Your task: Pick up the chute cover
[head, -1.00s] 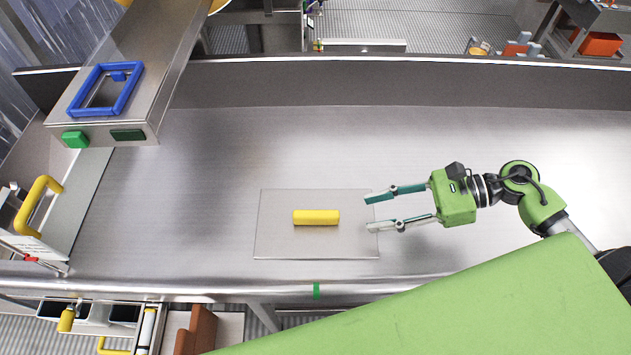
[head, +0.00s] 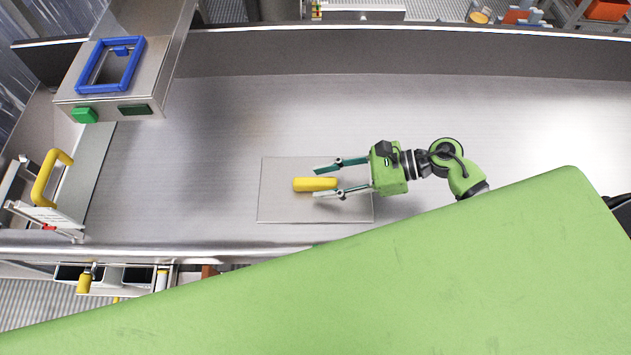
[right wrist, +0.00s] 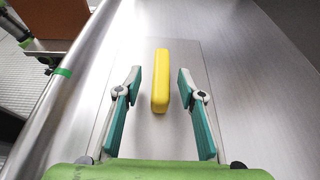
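The chute cover (head: 278,208) is a flat square metal plate lying on the steel table, with a yellow bar handle (head: 310,184) in its middle. My right gripper (head: 316,182) is open, its two fingers on either side of the handle's right end in the head view. In the right wrist view the handle (right wrist: 160,80) lies between and ahead of the open fingertips (right wrist: 159,80), with a gap on both sides. The plate (right wrist: 205,60) shows around it. I cannot tell the fingers' exact height above the plate. My left gripper is not in view.
A metal chute with a blue square frame (head: 78,75) and a green button (head: 84,115) stands at the upper left. A yellow-handled fixture (head: 50,178) is at the left edge. A raised wall (head: 400,55) runs along the back.

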